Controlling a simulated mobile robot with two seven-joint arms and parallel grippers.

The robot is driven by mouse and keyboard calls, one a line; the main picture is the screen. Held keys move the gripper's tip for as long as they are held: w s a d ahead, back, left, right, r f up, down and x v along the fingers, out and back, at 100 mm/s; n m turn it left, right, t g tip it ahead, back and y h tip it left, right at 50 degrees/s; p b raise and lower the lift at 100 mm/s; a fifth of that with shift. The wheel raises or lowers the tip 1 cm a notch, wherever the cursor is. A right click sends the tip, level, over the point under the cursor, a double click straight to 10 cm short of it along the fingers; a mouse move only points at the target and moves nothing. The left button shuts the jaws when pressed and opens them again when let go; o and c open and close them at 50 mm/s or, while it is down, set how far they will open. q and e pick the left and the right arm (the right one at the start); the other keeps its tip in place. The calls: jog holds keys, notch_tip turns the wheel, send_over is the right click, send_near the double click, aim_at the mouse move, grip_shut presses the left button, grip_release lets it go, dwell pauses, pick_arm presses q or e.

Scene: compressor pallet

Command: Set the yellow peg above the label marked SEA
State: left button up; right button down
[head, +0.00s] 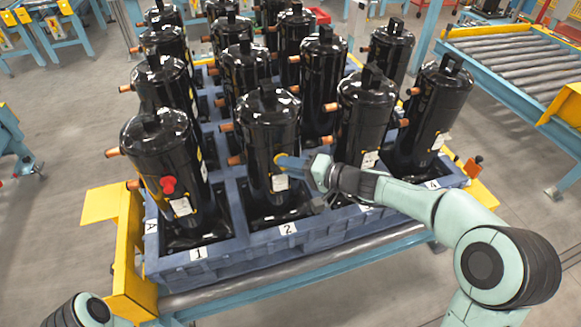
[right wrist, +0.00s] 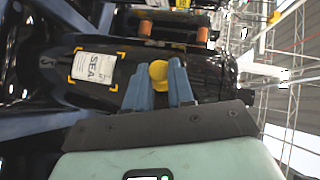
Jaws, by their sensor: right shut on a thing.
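The white label marked SEA (right wrist: 95,67) shows there inside yellow corner marks, left of the peg along the shell. In the head view a white label (head: 280,183) sits below the gripper, its text too small to read. The peg's far end is hidden, so I cannot tell whether it touches the shell. My left gripper is out of view.
Several black compressors with copper stubs stand close together in a blue pallet (head: 250,243). Yellow brackets (head: 125,250) flank the pallet. A roller conveyor (head: 520,62) is at the right. The floor in front is clear.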

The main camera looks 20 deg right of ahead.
jog(key=shift+w, duration=0.65)
dwell(0.8)
jog(key=c, duration=0.9)
grip_release()
